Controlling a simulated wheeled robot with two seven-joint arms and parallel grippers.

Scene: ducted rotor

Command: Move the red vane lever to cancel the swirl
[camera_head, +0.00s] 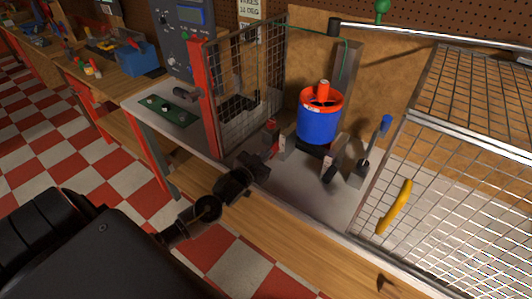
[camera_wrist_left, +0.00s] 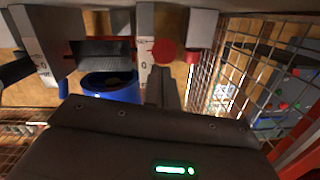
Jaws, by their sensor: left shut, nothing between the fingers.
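The ducted rotor (camera_head: 319,126) is a blue cylinder with an orange-red top rim, standing on a grey bench inside a mesh cage. Its blue body also shows in the left wrist view (camera_wrist_left: 112,88). The red vane lever (camera_head: 271,125) is at the rotor's left, beside a pale scale plate. In the left wrist view its round red knob (camera_wrist_left: 163,51) is in front of a plate marked 0. My left gripper (camera_head: 262,158) is shut and empty, just below and left of the red lever. Contact between them cannot be told. My right gripper is out of view.
A blue-handled lever (camera_head: 385,125) stands right of the rotor. A mesh panel with a red post (camera_head: 209,100) is at the left. A mesh door with a yellow handle (camera_head: 395,207) is at the right. A control panel (camera_head: 186,35) stands behind the left mesh.

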